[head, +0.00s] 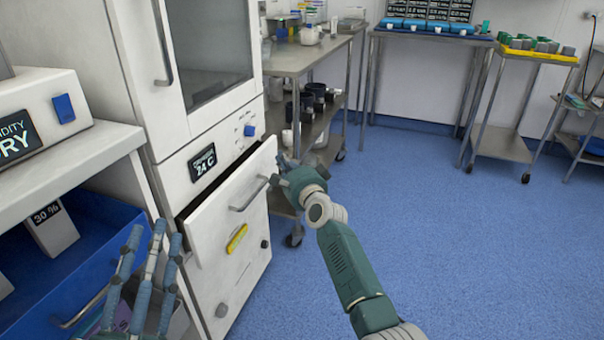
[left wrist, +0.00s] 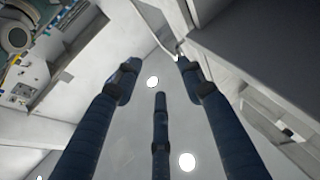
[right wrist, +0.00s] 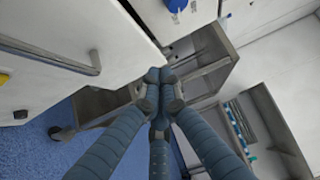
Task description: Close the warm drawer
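The warm drawer (head: 236,215) is the white drawer under the cabinet's "24 C" display (head: 202,162). It is pulled partly out, with a dark gap along its top. Its bar handle (head: 249,194) and yellow label (head: 237,239) face right. In the right wrist view its handle (right wrist: 60,55) is at the left. My right gripper (head: 283,161) is by the drawer's far right edge; its fingertips meet with nothing between them (right wrist: 160,80). I cannot tell whether it touches the drawer. My left gripper (head: 156,235) is raised at lower left, fingers spread and empty; they also show in the left wrist view (left wrist: 155,75).
A blue open drawer (head: 70,260) lies behind my left gripper, under a white shelf (head: 75,155). A metal cart (head: 305,60) stands just beyond the warm drawer. The blue floor (head: 430,230) at right is clear, with more tables (head: 420,40) at the back.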

